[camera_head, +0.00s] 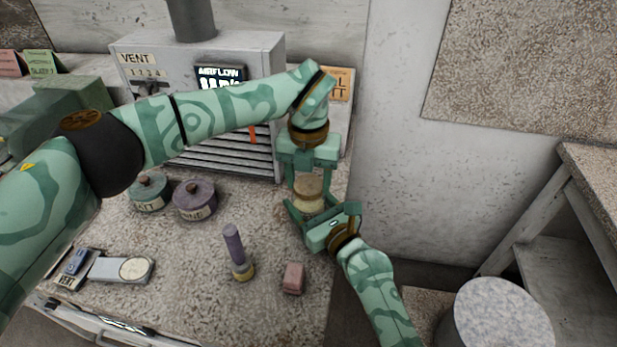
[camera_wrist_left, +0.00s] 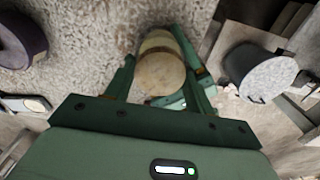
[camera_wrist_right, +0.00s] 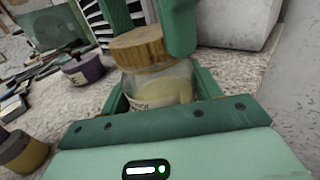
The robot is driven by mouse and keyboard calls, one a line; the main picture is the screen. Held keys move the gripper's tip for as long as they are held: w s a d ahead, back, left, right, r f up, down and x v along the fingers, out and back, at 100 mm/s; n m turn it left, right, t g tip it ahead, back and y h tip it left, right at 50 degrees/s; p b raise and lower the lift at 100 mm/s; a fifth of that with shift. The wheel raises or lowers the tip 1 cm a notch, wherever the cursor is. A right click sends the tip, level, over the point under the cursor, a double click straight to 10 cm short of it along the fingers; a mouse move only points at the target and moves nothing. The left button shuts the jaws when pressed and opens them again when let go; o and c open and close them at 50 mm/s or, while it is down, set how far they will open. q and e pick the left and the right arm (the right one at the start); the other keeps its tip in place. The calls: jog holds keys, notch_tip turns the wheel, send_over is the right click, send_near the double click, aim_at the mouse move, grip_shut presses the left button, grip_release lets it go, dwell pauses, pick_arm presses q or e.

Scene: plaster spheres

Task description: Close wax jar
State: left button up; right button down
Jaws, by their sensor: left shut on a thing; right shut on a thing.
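The wax jar (camera_head: 308,205) is a clear glass jar with pale contents and stands near the right edge of the counter. Its round wooden lid (camera_head: 308,185) is at the jar's mouth; the right wrist view shows the lid (camera_wrist_right: 140,47) over the glass (camera_wrist_right: 155,90). I cannot tell whether it is fully seated. My left gripper (camera_head: 309,178) comes from above and is shut on the lid. My right gripper (camera_head: 305,213) comes from the front right, low, and is shut on the jar body. The left wrist view shows the lid's top (camera_wrist_left: 160,74) between the left fingers.
Two lidded pots, one green (camera_head: 150,193) and one purple (camera_head: 195,200), stand to the left. A purple-handled tool (camera_head: 236,250) stands upright in front, beside a pink block (camera_head: 292,278). A grey vent box (camera_head: 200,70) is behind. A round-topped stool (camera_head: 497,320) is right.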

pick_arm(q)
jog(key=o, duration=1.1)
jog(key=shift+r, duration=4.05)
jog(key=shift+c, duration=0.6)
jog(key=shift+f, duration=4.05)
jog(key=c, duration=1)
